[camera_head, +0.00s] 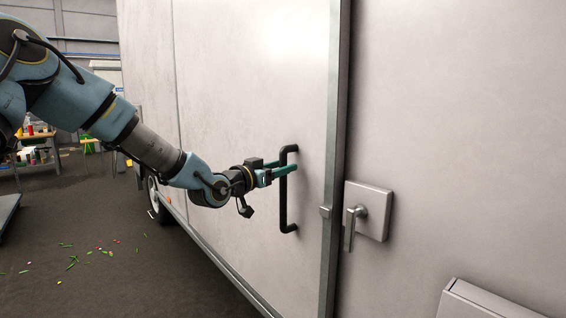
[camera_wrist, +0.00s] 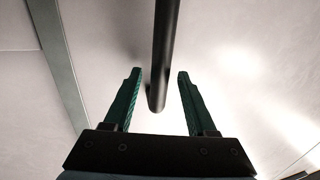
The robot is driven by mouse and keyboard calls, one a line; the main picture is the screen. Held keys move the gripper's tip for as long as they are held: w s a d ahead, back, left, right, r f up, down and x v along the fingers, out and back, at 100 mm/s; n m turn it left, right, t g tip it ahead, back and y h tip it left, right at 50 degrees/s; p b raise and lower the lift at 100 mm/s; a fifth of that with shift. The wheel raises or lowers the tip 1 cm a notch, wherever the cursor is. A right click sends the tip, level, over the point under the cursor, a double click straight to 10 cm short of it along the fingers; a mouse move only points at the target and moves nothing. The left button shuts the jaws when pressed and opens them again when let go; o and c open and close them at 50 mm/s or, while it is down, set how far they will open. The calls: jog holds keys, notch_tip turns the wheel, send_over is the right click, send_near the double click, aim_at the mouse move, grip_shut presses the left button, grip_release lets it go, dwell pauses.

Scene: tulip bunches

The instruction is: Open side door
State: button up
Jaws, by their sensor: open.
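The side door (camera_head: 250,60) is a pale panel of a white vehicle body, and it looks closed against the grey frame post. A black vertical bar handle (camera_head: 284,205) is fixed on it near its right edge. My gripper (camera_head: 296,167) is at the upper part of this handle. In the wrist view my gripper (camera_wrist: 158,75) is open, with one green finger on each side of the black handle (camera_wrist: 165,50). Gaps show between the handle and both fingers. To the right of the post is a silver lever handle (camera_head: 354,222) on a square plate, hanging downward.
A grey box (camera_head: 495,303) sticks out at the lower right. A wheel (camera_head: 153,197) shows under the vehicle. Green and red bits (camera_head: 85,255) lie on the dark floor at left. A table with items (camera_head: 38,155) stands farther back.

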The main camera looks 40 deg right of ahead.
jog(key=shift+d, duration=0.55)
grip_shut()
dwell(1.1)
